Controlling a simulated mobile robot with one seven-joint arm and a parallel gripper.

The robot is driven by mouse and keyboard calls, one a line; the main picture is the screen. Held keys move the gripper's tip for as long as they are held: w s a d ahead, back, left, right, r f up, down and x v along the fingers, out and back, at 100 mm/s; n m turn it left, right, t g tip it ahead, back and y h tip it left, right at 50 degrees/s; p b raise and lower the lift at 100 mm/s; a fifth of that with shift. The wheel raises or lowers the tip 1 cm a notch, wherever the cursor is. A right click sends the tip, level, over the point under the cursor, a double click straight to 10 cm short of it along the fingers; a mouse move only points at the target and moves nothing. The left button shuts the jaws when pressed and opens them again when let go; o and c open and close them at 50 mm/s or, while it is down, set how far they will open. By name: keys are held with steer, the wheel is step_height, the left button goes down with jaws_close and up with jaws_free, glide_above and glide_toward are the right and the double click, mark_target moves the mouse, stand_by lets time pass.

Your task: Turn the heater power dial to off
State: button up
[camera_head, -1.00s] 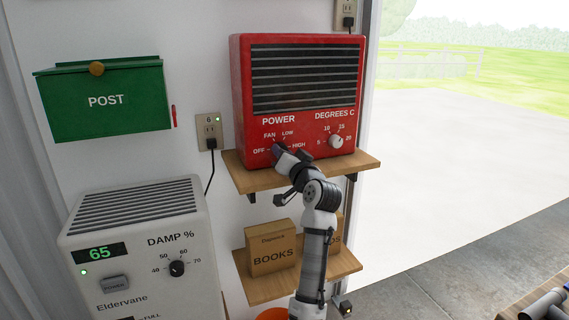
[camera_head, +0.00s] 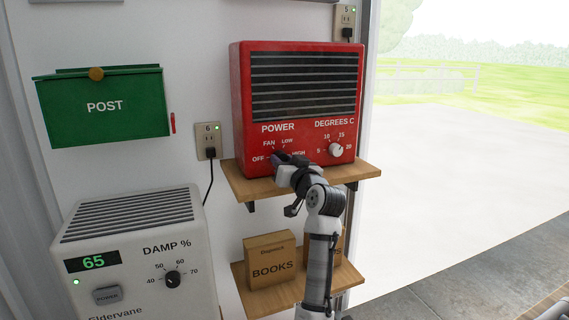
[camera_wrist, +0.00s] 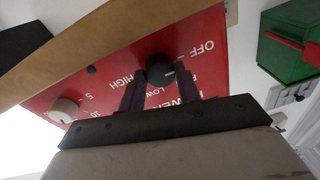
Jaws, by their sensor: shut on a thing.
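The red heater (camera_head: 240,100) stands on a wooden shelf. Its black power dial (camera_wrist: 160,68) sits among the labels OFF, FAN, LOW and HIGH, with OFF at the left in the head view. My gripper (camera_head: 279,157) is at this dial and mostly covers it in the head view. In the wrist view my gripper (camera_wrist: 160,88) has its two dark fingers on either side of the dial, shut on it. A small pale mark on the dial appears to point roughly toward FAN.
The white temperature dial (camera_head: 336,150) is right of my gripper on the same panel. The shelf (camera_head: 352,172) juts out below the heater. A box of books (camera_head: 270,262) is on a lower shelf, and a white dehumidifier (camera_head: 130,240) stands at lower left.

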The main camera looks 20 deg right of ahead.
steer(key=o, duration=1)
steer(key=shift+s, duration=0.1)
steer(key=s, duration=0.4)
steer(key=s+b, duration=0.1)
steer(key=s, duration=0.4)
steer(key=s+d+f, duration=0.1)
steer(key=s, duration=0.3)
steer(key=shift+s+b, duration=0.3)
steer(key=shift+b, duration=0.05)
